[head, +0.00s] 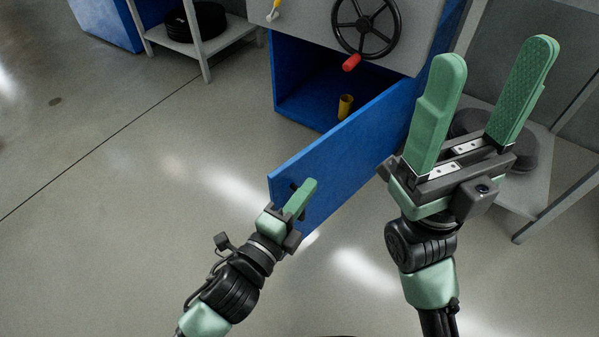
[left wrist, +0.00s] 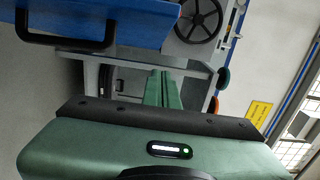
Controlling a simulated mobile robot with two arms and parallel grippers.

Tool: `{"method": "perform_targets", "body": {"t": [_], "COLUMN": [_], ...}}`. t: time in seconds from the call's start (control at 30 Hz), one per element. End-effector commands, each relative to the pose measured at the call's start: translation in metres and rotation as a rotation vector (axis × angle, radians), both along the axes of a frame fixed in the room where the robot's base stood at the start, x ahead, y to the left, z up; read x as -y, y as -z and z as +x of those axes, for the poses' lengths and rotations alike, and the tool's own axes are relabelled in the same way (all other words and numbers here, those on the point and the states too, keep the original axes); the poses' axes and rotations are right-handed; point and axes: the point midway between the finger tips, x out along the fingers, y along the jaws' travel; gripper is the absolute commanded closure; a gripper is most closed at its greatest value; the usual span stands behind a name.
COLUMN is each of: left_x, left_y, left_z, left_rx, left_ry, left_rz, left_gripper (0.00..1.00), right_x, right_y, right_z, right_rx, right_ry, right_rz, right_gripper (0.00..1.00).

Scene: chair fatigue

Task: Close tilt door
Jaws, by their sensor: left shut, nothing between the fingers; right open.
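The blue door (head: 345,150) stands open from the blue cabinet (head: 296,72), joined at its right side, with its free end toward the lower left. The cabinet's inside shows behind it. My left gripper (head: 309,185) is shut and empty at the door's outer face, close to the free end; whether it touches cannot be told. In the left wrist view, the door (left wrist: 120,22) with its black handle (left wrist: 65,42) is at the upper left, beside the shut fingers (left wrist: 164,80). My right gripper (head: 500,90) is open and empty, raised at the right.
A black handwheel (head: 366,25) with a red knob (head: 351,62) is above the opening. A yellow cylinder (head: 345,106) stands inside the cabinet. A grey shelf (head: 535,180) is at the right, another (head: 230,42) at the upper left. The floor at left is clear.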

Motion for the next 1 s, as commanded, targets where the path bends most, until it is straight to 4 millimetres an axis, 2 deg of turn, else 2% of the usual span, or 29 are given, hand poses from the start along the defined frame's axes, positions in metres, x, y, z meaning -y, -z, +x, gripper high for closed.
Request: {"method": "perform_targets", "body": {"t": [0.17, 0.23, 0.4, 1.0], "left_x": [0.019, 0.006, -0.006, -0.015], "left_y": [0.002, 0.004, 0.002, 0.000], "left_z": [0.029, 0.037, 0.050, 0.057], "left_rx": [0.003, 0.003, 0.001, 0.000], "left_ry": [0.001, 0.000, 0.000, 0.006], "left_rz": [-0.001, 0.005, 0.002, 0.001], "left_gripper": [1.00, 1.00, 1.00, 1.00], "right_x": [-0.001, -0.001, -0.002, -0.003], "right_y": [-0.002, -0.004, -0.009, -0.014], "right_z": [-0.001, -0.001, -0.002, -0.003], "right_rx": [0.037, 0.054, 0.076, 0.083], "right_ry": [0.003, 0.002, 0.004, 0.004], "right_rz": [-0.002, -0.003, -0.006, -0.008], "right_gripper": [0.30, 0.30, 0.30, 0.30]}}
